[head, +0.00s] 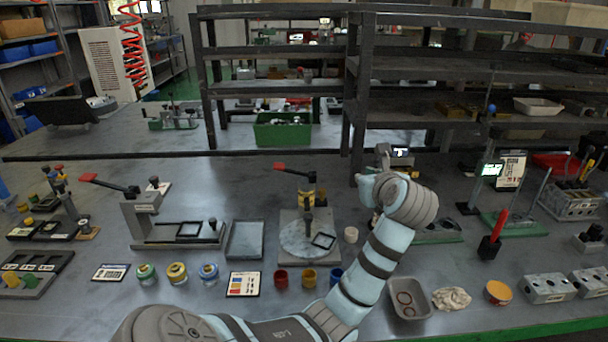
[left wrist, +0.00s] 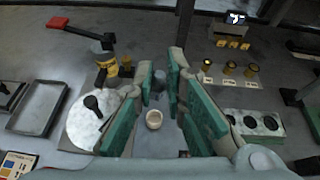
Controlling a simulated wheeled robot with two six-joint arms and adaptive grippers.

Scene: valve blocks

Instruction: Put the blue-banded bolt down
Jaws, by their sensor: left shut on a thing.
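My left arm reaches across the bench in the head view, and its gripper (head: 368,188) is mostly hidden behind the wrist. In the left wrist view the green-padded fingers of my left gripper (left wrist: 161,74) are closed in on a thing, with a narrow gap between the pads. The blue-banded bolt is not clearly visible; the pads hide what they hold. A small cream cup (left wrist: 154,119) stands on the bench below the fingers, apart from them; it also shows in the head view (head: 351,234). My right gripper is not in view.
A round plate fixture (left wrist: 88,118) with a red-handled clamp (left wrist: 80,31) stands left. A grey tray (head: 244,240) lies further left. Bare bench surrounds the cream cup.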

